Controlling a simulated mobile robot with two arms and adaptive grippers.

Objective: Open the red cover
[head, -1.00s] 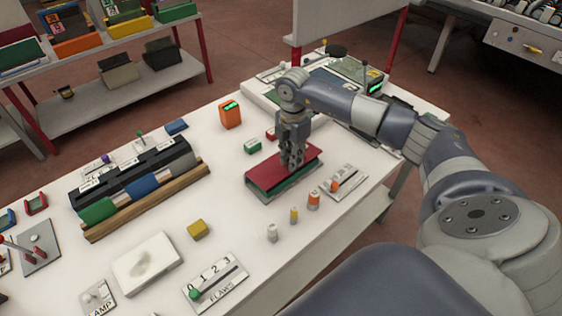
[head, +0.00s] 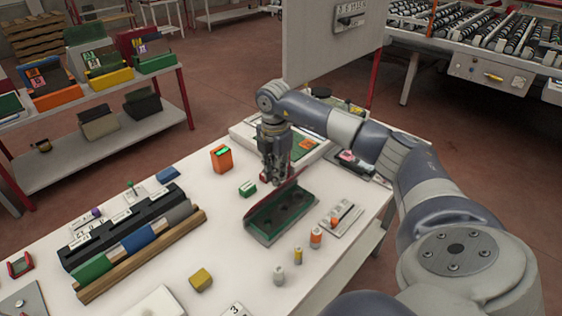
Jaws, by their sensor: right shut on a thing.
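The red cover (head: 287,187) belongs to a low green case (head: 265,237) on the white table. The cover is swung up toward the case's far side and shows as a narrow, foreshortened red strip. The case's dark green inside shows, with several dark round recesses. My right gripper (head: 272,181) points down at the far side of the case and is shut on the red cover near its edge. The gripper hides part of the cover. My left gripper is not in view.
A small green block (head: 247,188) and an orange box (head: 221,158) stand left of the case. Several small cylinders (head: 298,256) and a slider plate (head: 341,218) stand to its right. A black rack (head: 125,232) lies farther left. An upright panel (head: 333,45) rises behind.

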